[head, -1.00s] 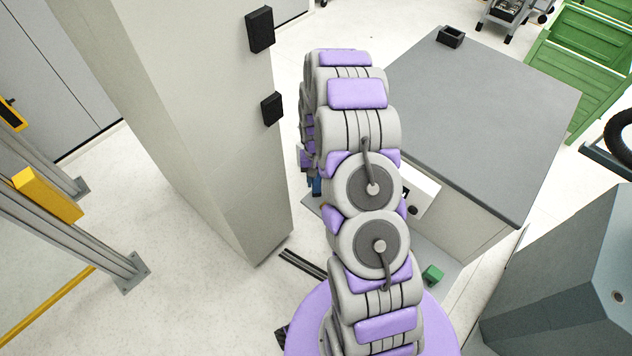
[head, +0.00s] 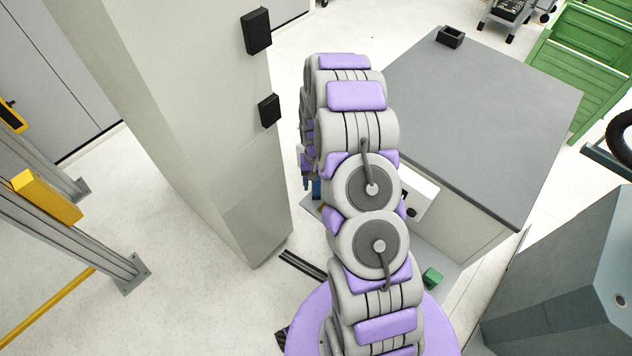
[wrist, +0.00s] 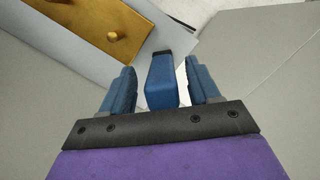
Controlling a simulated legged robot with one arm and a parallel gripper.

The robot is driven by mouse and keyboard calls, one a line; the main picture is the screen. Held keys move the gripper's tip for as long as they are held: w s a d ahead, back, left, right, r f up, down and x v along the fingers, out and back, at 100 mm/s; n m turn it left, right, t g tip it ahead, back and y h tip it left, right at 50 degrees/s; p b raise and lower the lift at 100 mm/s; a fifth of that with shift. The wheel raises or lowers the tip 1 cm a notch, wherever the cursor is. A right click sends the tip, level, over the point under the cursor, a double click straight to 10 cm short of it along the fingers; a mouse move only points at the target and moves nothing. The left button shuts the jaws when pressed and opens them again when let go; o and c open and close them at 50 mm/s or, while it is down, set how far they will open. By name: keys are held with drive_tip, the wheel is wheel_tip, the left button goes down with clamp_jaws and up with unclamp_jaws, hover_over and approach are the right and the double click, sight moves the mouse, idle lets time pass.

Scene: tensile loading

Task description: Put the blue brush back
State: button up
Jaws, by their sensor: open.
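The blue brush (wrist: 161,82), a blue block shape with a dark far end, lies between the two blue fingers of my gripper (wrist: 159,66) in the wrist view. The fingers are apart, with a visible gap on each side of the brush, so they are not closed on it. In the head view my arm hides most of the gripper area. Only a small blue patch (head: 316,188) shows beside the arm, and I cannot tell if it is finger or brush.
A gold plate with a knob (wrist: 90,30) is at the upper left of the wrist view. A grey-topped bench (head: 480,120) carries a small black open box (head: 450,37). A tall pale column (head: 205,130) stands left of my arm. A green block (head: 432,277) lies low, right of my arm.

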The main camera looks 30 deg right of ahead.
wheel_tip(320, 180, up, 13)
drive_tip(key=w+p, duration=0.2)
drive_tip(key=s+a+r+n, duration=0.2)
drive_tip(key=s+a+r, duration=0.5)
drive_tip(key=r, duration=0.4)
drive_tip(key=s+a+r+n, duration=0.1)
drive_tip(key=s+a+r, duration=0.1)
drive_tip(key=s, duration=0.7)
drive_tip(key=s+a+r+n, duration=0.1)
drive_tip(key=s+a+r, duration=0.2)
drive_tip(key=s, duration=0.6)
drive_tip(key=s+a+r+n+h, duration=0.1)
drive_tip(key=s+a+r, duration=0.1)
drive_tip(key=s+r, duration=0.4)
drive_tip(key=s, duration=0.2)
drive_tip(key=shift+s+a, duration=0.2)
drive_tip(key=shift+s, duration=0.2)
